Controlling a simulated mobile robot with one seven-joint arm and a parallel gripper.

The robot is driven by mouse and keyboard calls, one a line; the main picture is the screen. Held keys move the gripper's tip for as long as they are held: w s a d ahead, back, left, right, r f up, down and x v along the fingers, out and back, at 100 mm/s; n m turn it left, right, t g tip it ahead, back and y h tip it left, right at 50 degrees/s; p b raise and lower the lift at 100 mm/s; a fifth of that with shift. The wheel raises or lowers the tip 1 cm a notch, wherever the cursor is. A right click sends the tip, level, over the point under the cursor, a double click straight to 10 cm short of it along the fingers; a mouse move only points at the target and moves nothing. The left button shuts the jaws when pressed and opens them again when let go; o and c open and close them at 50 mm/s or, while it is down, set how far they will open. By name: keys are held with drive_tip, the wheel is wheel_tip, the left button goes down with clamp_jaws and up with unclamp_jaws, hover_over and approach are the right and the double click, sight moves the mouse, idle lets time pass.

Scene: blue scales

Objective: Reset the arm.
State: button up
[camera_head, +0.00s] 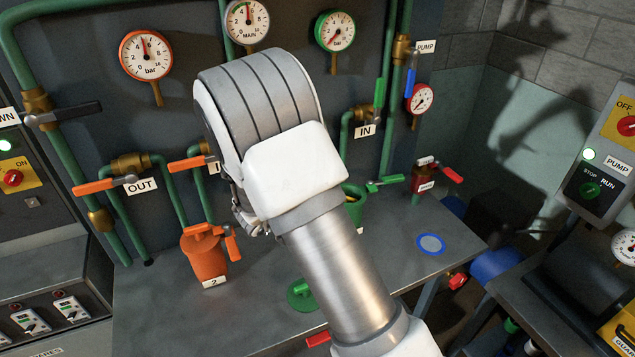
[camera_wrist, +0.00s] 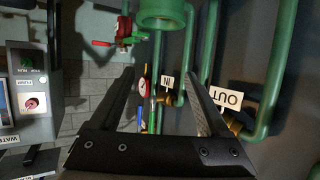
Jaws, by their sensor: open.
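My arm (camera_head: 325,260) reaches up from the bottom right across the middle of the head view, with its thick white and grey wrist part bent over the bench. My gripper is mostly hidden behind that wrist part in the head view. In the wrist view my gripper (camera_wrist: 158,76) shows two dark fingers spread wide, with nothing between them. A green round part (camera_wrist: 162,12) shows at the top edge, apart from the fingertips.
Green pipes, gauges (camera_head: 146,55) and lever valves (camera_head: 105,184) line the back panel. A pump control box (camera_head: 600,180) stands at right.

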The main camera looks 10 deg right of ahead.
drive_tip(key=s+a+r+n+t+y, duration=0.1)
drive_tip(key=s+a+r+n+y, duration=0.25)
drive_tip(key=r+y, duration=0.35)
drive_tip(key=s+a+r+n+t+y, duration=0.15)
drive_tip(key=a+r+y, duration=0.35)
drive_tip(key=r, duration=0.5)
drive_tip(key=s+d+n+g, duration=0.2)
drive_tip(key=s+d, duration=0.1)
drive_tip(key=s, duration=1)
drive_tip(key=s+d+n+g+h, duration=0.1)
drive_tip(key=s+d+n+g, duration=0.2)
drive_tip(key=s, duration=1)
drive_tip(key=shift+s+r+g, duration=0.15)
drive_tip(key=shift+s+g, duration=0.2)
